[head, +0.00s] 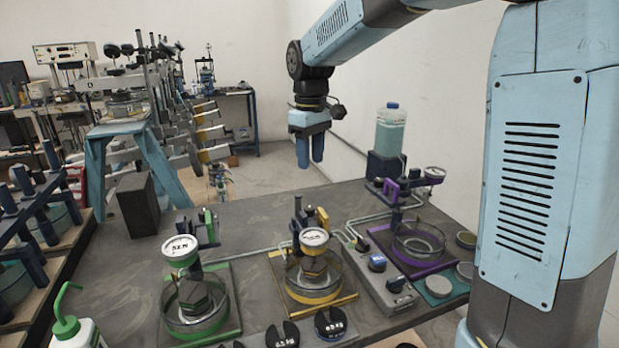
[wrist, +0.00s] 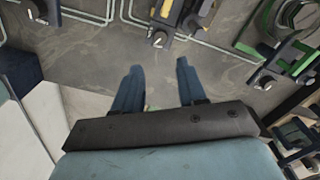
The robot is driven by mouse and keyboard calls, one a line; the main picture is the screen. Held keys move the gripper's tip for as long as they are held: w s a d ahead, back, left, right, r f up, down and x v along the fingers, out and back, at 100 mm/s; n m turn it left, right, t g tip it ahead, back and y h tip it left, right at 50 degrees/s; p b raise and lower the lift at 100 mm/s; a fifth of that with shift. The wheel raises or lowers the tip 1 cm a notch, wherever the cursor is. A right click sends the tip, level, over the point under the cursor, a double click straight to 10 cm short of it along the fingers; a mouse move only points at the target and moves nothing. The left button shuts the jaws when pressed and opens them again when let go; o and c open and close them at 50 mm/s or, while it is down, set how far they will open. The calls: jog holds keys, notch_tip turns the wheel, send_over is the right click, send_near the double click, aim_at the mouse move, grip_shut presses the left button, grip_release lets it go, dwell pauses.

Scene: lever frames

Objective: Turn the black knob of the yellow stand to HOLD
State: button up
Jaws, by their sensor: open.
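The yellow stand (head: 320,299) is at the middle of the bench in the head view, with a round white dial (head: 314,238), a glass dish and a dark upright post. Part of the yellow stand (wrist: 167,9) also shows at the top of the wrist view, with a small dark fitting with a pale face (wrist: 160,39) at its near end. I cannot tell whether that is the black knob, and its setting and any HOLD mark are unreadable. My gripper (head: 310,162) points down, open and empty, above and behind the stand. Its fingers (wrist: 160,70) are apart in the wrist view.
A green stand (head: 240,332) is at left and a purple stand (head: 440,264) at right. A grey box with a blue knob (head: 377,263) sits between yellow and purple. Dark weights (head: 330,323) lie in front. A bottle (head: 391,130) stands behind. Thin tubing crosses the bench.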

aim_at(308, 207)
jog(key=f+n, duration=0.2)
jog(key=f, duration=0.2)
jog(key=f+n, duration=0.2)
jog(key=f, duration=0.3)
jog(key=f+n, duration=0.2)
jog(key=f, duration=0.2)
jog(key=shift+w+a+f, duration=0.15)
jog(key=shift+a+f, duration=0.15)
jog(key=shift+a, duration=0.05)
grip_shut()
dwell(0.4)
jog(key=m, duration=0.4)
jog(key=shift+w+r+m, duration=0.1)
jog(key=shift+w+m, duration=0.05)
jog(key=shift+m, duration=0.15)
jog(key=shift+d+m, duration=0.1)
jog(key=shift+m, duration=1.9)
